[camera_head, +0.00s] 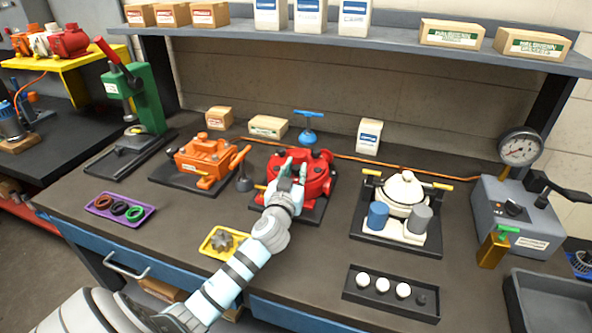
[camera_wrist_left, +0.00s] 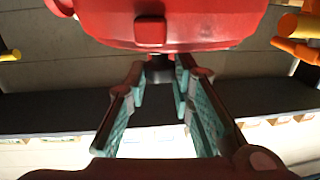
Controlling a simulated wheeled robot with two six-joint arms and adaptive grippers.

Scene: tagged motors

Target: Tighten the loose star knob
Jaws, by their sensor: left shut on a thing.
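The red motor unit (camera_head: 312,173) sits on a dark base plate in the middle of the bench. My left gripper (camera_head: 291,170) reaches its front side and covers part of it. In the left wrist view the red body (camera_wrist_left: 160,22) fills the top. A small dark knob (camera_wrist_left: 159,66) shows just below it, between the fingertips of my left gripper (camera_wrist_left: 160,82), which is shut on it. Whether this knob is star-shaped cannot be told. A grey star-shaped part (camera_head: 222,241) lies in a yellow tray (camera_head: 206,246) at the front. My right gripper is not in view.
An orange unit (camera_head: 200,157) stands left of the red one, a white-domed unit (camera_head: 403,190) right. A purple tray (camera_head: 98,210) and a black tray (camera_head: 362,293) lie along the front. A grey gauge box (camera_head: 515,215) stands far right. A shelf (camera_head: 385,37) runs above.

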